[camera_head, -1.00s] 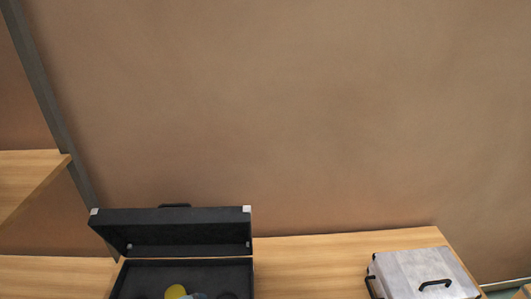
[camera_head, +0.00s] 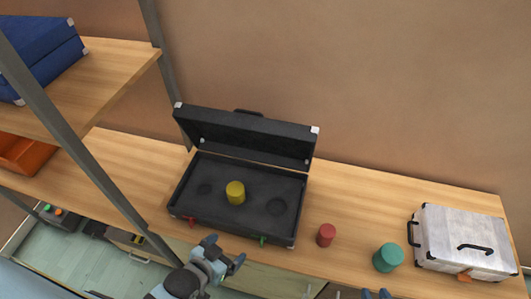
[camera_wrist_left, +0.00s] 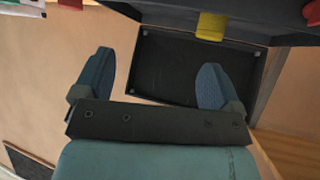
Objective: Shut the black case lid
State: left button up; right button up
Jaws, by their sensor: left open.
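The black case (camera_head: 240,217) stands on the wooden counter with its lid (camera_head: 246,135) raised at the back, leaning slightly backward. A yellow cylinder (camera_head: 235,192) sits inside between two empty round recesses. My left gripper (camera_head: 224,252) is open and empty in front of the case's front edge, apart from the lid. In the left wrist view its two fingers (camera_wrist_left: 154,85) are spread, with a dark case panel (camera_wrist_left: 185,70) beyond them and the yellow cylinder (camera_wrist_left: 212,26) near the top. Only the tips of my right gripper (camera_head: 376,294) show at the bottom edge.
A red cylinder (camera_head: 326,235) and a teal cylinder (camera_head: 388,257) stand right of the case. A silver case (camera_head: 466,240) sits further right. A grey shelf post (camera_head: 85,145) and an upper shelf (camera_head: 105,80) with a blue case (camera_head: 40,55) are at the left.

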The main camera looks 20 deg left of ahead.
aim_at(290, 145)
jog(key=k+l, duration=0.15)
jog(key=l, duration=0.25)
jog(key=k+l, duration=0.15)
jog(key=l, duration=0.25)
jog(key=k+l+z, duration=0.1)
jog(key=l, duration=0.25)
jog(key=k, duration=0.05)
